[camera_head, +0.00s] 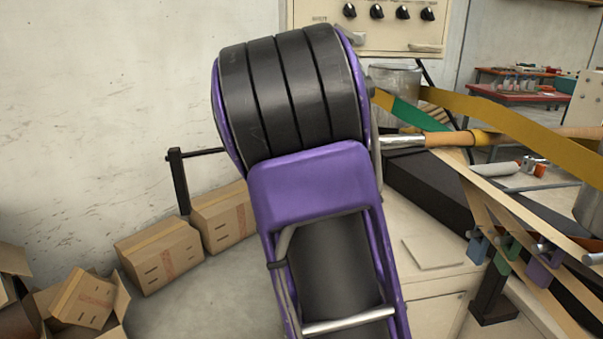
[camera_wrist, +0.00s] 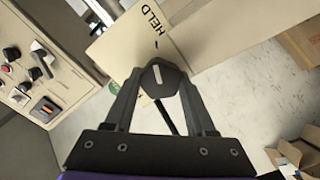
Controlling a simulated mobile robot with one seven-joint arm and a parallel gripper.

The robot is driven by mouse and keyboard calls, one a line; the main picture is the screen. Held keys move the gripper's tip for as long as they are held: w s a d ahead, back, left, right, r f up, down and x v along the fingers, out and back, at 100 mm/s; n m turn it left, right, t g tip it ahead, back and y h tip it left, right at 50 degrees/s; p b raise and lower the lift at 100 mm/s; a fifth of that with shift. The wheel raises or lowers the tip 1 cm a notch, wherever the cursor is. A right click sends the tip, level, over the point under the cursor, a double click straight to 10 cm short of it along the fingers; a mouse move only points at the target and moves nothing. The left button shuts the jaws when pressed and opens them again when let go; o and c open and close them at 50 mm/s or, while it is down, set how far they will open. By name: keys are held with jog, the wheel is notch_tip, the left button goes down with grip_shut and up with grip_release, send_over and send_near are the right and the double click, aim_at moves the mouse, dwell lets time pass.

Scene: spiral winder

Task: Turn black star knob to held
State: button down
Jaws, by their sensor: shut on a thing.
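In the wrist view the black star knob (camera_wrist: 162,80) sits between the fingers of my gripper (camera_wrist: 160,88), which is shut on it. The knob has a short white pointer mark that runs nearly upright in the picture. The word HELD (camera_wrist: 148,20) is printed on the cream plate (camera_wrist: 120,45) above the knob, with a small dark tick just below the word. Part of a green mark shows below the knob, mostly hidden by the finger. In the head view my purple arm hides my gripper and the knob.
A control panel (camera_wrist: 45,70) with switches stands at the left in the wrist view. Cardboard boxes (camera_head: 158,255) lie on the floor at left. Yellow and brown strips (camera_head: 500,115) cross at right.

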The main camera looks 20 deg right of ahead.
jog(key=shift+r, duration=0.15)
dwell(0.3)
jog(key=shift+c, duration=1.1)
grip_release()
